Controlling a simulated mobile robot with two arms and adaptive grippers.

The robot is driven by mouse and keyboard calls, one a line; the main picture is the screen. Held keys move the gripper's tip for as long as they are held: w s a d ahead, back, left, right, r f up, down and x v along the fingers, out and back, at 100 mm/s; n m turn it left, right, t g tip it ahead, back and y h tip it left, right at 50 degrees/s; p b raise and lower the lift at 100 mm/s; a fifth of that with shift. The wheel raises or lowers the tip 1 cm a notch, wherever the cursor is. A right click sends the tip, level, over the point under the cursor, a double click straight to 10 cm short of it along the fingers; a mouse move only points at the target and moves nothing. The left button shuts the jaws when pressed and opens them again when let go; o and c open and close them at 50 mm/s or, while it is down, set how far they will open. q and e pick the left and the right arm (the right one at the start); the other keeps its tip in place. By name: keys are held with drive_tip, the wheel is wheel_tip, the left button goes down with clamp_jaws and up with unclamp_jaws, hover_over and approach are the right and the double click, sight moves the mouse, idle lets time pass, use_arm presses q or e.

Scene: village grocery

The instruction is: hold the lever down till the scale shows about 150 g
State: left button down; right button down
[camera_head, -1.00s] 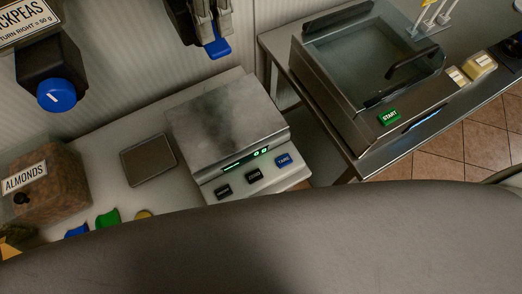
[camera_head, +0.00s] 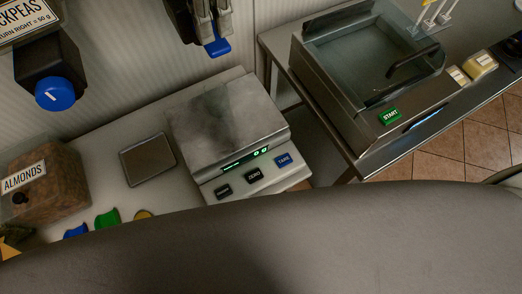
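A blue lever (camera_head: 217,47) shows at the top edge under a dark dispenser (camera_head: 181,18), most of which is cut off by the frame. My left gripper (camera_head: 212,30) is at this lever, its grey fingertips just above and against it in the picture. I cannot tell if they touch it or how far they are closed. The scale (camera_head: 228,122) stands below on the counter with a bare metal plate. Its green display (camera_head: 246,158) is small and seems to read zero. My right gripper is not in view.
A chickpeas dispenser with a blue knob (camera_head: 54,93) hangs at left. An almonds container (camera_head: 46,185), a small dark tray (camera_head: 148,159) and coloured scoops (camera_head: 107,219) are on the counter. A sealing machine with a green START button (camera_head: 389,116) stands at right. My grey arm covers the bottom.

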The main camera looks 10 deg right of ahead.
sight(217, 44)
use_arm(q)
drive_tip(key=shift+f+b, duration=1.5)
drive_tip(key=shift+f, duration=0.25)
drive_tip(key=shift+r, duration=0.2)
idle(1.5)
wheel_tip(217, 44, up, 8)
drive_tip(key=p, duration=0.4)
drive_tip(key=shift+f+p, duration=0.25)
drive_tip(key=shift+p, duration=0.1)
drive_tip(key=shift+s+f, duration=0.1)
